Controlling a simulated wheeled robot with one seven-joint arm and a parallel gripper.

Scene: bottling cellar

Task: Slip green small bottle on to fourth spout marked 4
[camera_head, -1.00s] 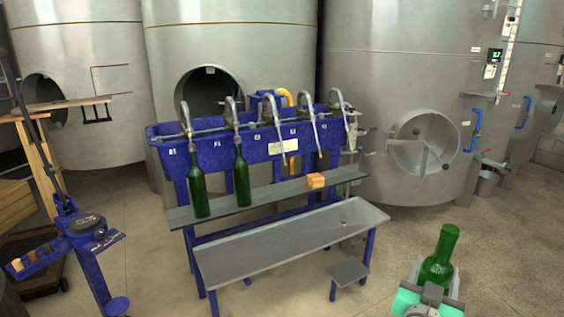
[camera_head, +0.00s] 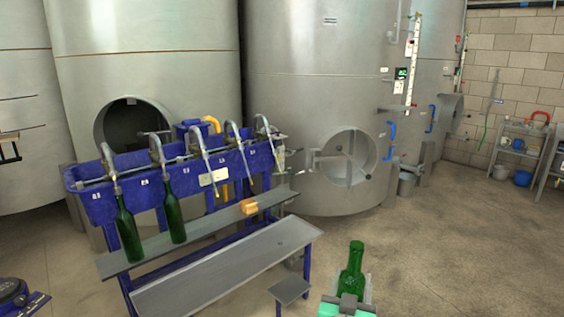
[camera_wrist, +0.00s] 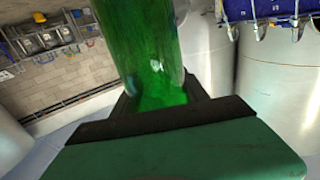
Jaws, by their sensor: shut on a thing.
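My gripper (camera_head: 347,302) is shut on a green small bottle (camera_head: 352,268), held upright at the bottom right of the head view, well apart from the filler. The bottle (camera_wrist: 150,50) also fills the middle of the wrist view. The blue filler (camera_head: 84,182) has a row of several curved metal spouts. Two other green bottles (camera_head: 128,232) (camera_head: 173,216) hang at the two leftmost spouts, over the grey shelf. The fourth spout from the left (camera_head: 236,138) has no bottle on it. The number labels are too small to read surely.
A grey bench (camera_head: 225,272) and a small step (camera_head: 289,291) stand in front. Steel tanks (camera_head: 320,80) rise behind. The floor at the right (camera_head: 450,240) is clear.

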